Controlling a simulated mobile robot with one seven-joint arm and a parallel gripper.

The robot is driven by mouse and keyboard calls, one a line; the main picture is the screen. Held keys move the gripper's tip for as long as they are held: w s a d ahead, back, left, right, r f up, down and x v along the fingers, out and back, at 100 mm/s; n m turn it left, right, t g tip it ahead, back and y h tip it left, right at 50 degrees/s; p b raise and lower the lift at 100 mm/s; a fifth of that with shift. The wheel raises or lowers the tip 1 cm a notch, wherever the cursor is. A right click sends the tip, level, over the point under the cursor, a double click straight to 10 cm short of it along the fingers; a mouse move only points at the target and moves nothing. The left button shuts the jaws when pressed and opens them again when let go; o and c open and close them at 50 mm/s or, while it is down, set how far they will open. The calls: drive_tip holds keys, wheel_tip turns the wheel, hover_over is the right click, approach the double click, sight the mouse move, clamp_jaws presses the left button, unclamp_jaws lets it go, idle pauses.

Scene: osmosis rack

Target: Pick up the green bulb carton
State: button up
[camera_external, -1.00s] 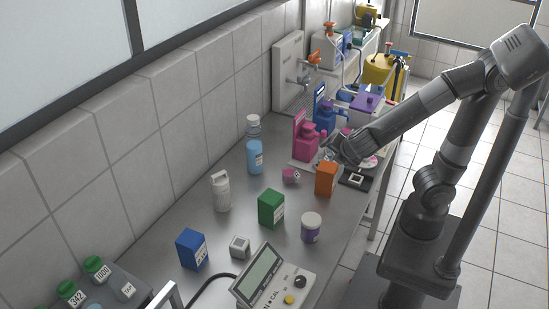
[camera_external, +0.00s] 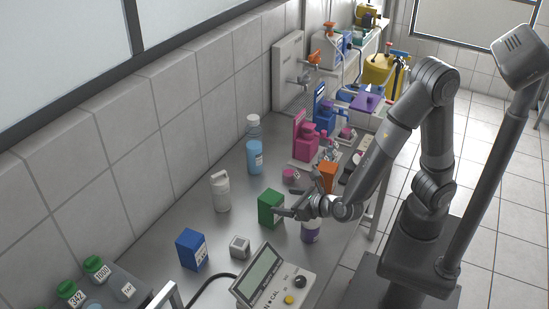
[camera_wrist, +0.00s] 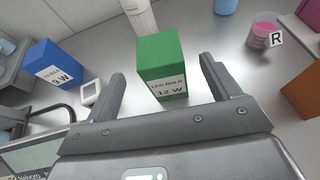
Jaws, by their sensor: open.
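The green bulb carton (camera_external: 270,208) stands upright on the steel bench. In the wrist view the carton (camera_wrist: 158,62) shows its white label reading "LED BULB 12 W". My gripper (camera_external: 281,214) is at its right side in the outside view, fingers level and pointing at it. In the wrist view my gripper (camera_wrist: 160,84) is open, with one finger to each side of the carton's near, lower part. The carton's far part lies beyond the fingertips. I cannot tell any contact.
A blue carton (camera_external: 192,249) and small grey-white box (camera_external: 240,246) stand left. A white bottle (camera_external: 221,192) is behind the green carton. A purple-labelled jar (camera_external: 311,232) is partly hidden under my wrist. An orange carton (camera_external: 327,176) and pink cup (camera_external: 289,175) stand further back.

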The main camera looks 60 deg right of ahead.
sight(278, 200)
drive_tip(key=shift+x, duration=2.7)
drive_tip(key=shift+a+f, duration=0.1)
drive_tip(key=shift+s, duration=0.1)
drive_tip(key=shift+c, duration=0.3)
drive_tip(key=c, duration=1)
